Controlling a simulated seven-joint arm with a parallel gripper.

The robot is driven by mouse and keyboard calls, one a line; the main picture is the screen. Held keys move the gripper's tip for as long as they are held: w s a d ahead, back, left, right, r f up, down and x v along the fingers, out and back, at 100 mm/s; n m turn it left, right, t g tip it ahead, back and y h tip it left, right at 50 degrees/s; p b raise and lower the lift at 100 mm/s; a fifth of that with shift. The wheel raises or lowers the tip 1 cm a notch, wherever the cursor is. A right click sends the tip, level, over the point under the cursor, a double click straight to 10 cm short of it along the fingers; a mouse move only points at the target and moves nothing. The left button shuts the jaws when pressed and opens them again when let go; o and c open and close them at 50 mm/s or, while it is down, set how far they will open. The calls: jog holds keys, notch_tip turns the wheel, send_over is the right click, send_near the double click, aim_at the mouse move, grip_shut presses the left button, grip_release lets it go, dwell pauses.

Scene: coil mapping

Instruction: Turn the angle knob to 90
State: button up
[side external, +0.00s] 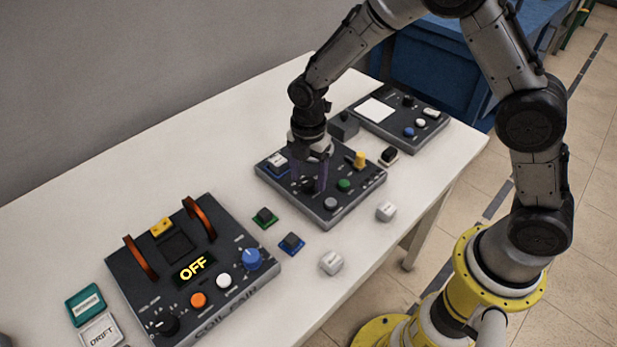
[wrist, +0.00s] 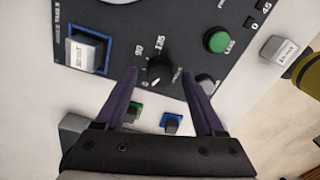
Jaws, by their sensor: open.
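The black knob (wrist: 160,69) that looks like the angle knob sits on the middle dark panel (side external: 331,219).
A green button (wrist: 216,40) and a grey button (side external: 330,204) are close to the knob. A yellow knob (side external: 360,160) stands behind. The coil unit (side external: 124,268) reads OFF at the left. Loose blocks, including a white one (side external: 331,262), lie in front.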

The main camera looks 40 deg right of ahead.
jog(key=shift+f, duration=0.55)
grip_shut()
